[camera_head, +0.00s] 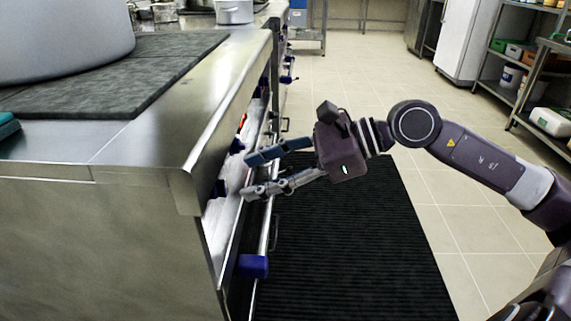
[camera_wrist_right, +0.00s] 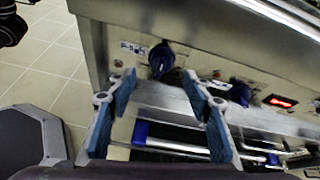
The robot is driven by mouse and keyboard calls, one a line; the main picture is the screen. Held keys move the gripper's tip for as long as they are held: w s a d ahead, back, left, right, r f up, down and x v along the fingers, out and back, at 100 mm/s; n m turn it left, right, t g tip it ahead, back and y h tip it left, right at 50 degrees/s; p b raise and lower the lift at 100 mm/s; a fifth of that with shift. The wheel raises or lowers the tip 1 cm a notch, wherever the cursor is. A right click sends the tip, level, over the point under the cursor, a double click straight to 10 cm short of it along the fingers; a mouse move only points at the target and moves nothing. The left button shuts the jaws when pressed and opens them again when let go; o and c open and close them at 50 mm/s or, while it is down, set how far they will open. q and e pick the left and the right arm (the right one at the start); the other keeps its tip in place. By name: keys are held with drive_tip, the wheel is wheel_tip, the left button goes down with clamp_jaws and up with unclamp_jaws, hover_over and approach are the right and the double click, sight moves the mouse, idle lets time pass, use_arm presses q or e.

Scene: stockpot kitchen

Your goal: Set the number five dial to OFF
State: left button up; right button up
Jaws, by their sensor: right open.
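The stove's front panel (camera_wrist_right: 210,68) carries blue dials. One blue dial (camera_wrist_right: 162,58) is near the panel's left end in the right wrist view, beside a small printed label. A second blue dial (camera_wrist_right: 240,93) is further right. I cannot read which is number five, or their settings. In the head view, a dial (camera_head: 220,188) shows partly at the panel near the front corner. My right gripper (camera_head: 249,176) is open and empty, its fingers pointing at the panel. In the right wrist view the left dial lies ahead between the fingertips; contact cannot be told. My left gripper is not in view.
A red-lit display (camera_wrist_right: 280,102) is on the panel. A handrail with blue ends (camera_head: 253,265) runs below the dials. A large pot (camera_head: 60,40) stands on the dark cooktop (camera_head: 150,75). A black mat (camera_head: 350,240) covers the floor beside the stove. Shelves (camera_head: 500,75) stand far right.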

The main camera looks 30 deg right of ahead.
drive_tip(key=shift+v, duration=2.5)
drive_tip(key=shift+f, duration=0.15)
